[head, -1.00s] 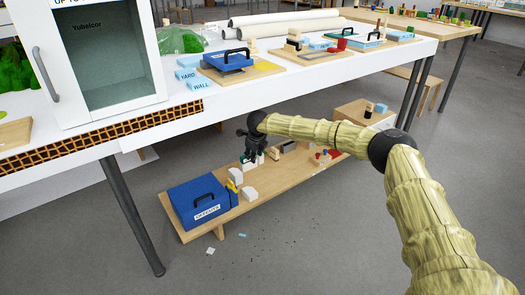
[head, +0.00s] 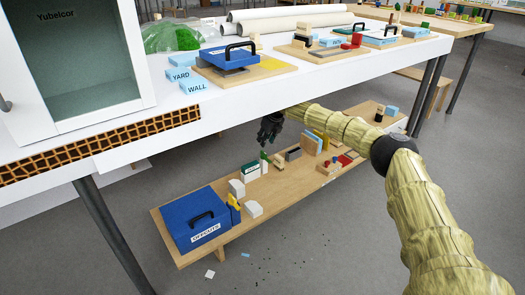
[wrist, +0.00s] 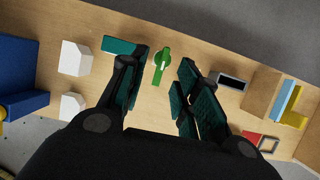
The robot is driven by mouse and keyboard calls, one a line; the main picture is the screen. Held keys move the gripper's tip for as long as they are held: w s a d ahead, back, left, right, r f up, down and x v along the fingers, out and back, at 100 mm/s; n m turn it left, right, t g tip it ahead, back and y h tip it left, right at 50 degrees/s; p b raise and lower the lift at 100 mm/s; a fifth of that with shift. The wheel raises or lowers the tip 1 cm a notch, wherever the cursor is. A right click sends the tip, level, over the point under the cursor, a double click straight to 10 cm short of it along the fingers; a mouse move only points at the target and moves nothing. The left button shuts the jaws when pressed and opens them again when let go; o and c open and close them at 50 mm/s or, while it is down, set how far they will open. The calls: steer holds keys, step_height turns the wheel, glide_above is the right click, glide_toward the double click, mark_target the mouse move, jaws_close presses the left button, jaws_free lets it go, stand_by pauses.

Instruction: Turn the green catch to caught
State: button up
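The green catch (wrist: 162,64) stands on the low wooden bench (wrist: 200,32). In the wrist view it has a round top and a narrow lever with a pale stripe, pointing down the picture. In the head view the small green upright piece (head: 264,156) below my gripper looks like the same catch. My gripper (wrist: 160,88) is open, its dark green finger pads to the left and right of the catch in the picture. Nothing is held, and I see no contact. In the head view my gripper (head: 270,130) is above the bench, under the white table's edge.
A dark green labelled block (head: 251,169) stands beside the catch, with white blocks (head: 237,189) and the blue OFFCUTS box (head: 200,220) to its left. A grey and dark block (head: 293,154) and upright boards (head: 312,143) stand to the right.

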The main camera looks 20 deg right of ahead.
mark_target(266, 157)
steer(key=b+x, duration=0.1)
steer(key=x, duration=0.2)
steer(key=d+b+x, duration=0.1)
steer(key=x, duration=0.1)
steer(key=b+x, duration=0.2)
steer(key=x, duration=0.1)
steer(key=shift+s+d+f, duration=0.1)
steer(key=shift+d+f, duration=0.1)
steer(key=shift+f, duration=0.3)
steer(key=shift+w+a+f+b, duration=0.15)
steer(key=shift+w+f+b, duration=0.15)
steer(key=shift+f, duration=0.2)
jaws_close()
